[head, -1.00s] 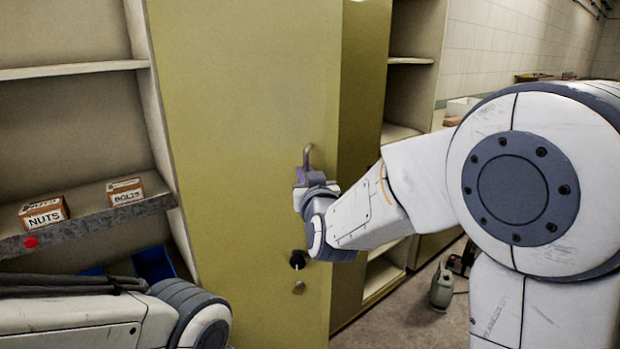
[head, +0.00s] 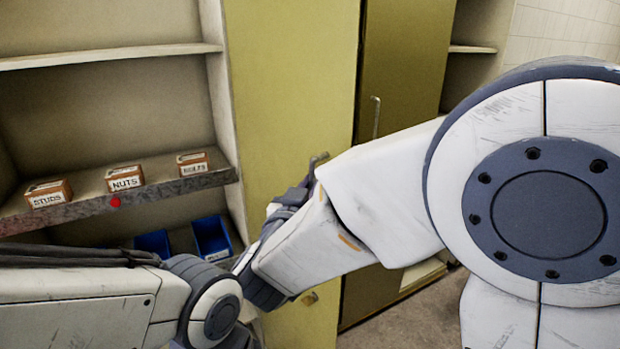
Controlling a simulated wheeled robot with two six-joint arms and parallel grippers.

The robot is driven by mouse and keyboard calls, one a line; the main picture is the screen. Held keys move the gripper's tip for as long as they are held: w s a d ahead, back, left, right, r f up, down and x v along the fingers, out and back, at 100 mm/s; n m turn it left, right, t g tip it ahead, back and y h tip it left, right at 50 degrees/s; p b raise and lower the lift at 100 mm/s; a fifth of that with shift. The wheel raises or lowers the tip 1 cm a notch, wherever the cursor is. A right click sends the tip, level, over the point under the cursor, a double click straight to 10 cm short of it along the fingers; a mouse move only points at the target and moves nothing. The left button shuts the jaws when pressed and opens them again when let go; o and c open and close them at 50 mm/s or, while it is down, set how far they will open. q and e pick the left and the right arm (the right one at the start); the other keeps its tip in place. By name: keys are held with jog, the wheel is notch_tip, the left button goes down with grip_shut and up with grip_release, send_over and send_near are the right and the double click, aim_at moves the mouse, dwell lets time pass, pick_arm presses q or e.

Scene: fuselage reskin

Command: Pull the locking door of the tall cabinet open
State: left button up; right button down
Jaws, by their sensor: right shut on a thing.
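The tall cabinet has a yellow-green door panel (head: 290,80) in the middle of the head view. A darker panel (head: 405,70) with its own upright handle (head: 376,115) is to its right. My right gripper (head: 307,182) is at the bright panel, shut on its door handle (head: 319,158); only the handle's top end shows above the fingers. My right forearm hides much of the panel's lower part. A small lock fitting (head: 310,298) shows low on the panel. I cannot tell how far the door stands open. My left arm shows at bottom left; its gripper fingers are out of sight.
Open shelving at left holds small boxes marked studs (head: 48,193), nuts (head: 124,178) and bolts (head: 193,163). Blue bins (head: 211,237) stand below them. More shelving (head: 478,49) is at right. A little bare floor (head: 420,310) shows at lower right.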

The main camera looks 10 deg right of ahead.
jog(key=shift+a+r, duration=0.2)
jog(key=shift+a, duration=0.05)
jog(key=c, duration=1.2)
grip_release()
jog(key=shift+f, duration=0.1)
jog(key=shift+o, duration=0.2)
jog(key=shift+d, duration=0.1)
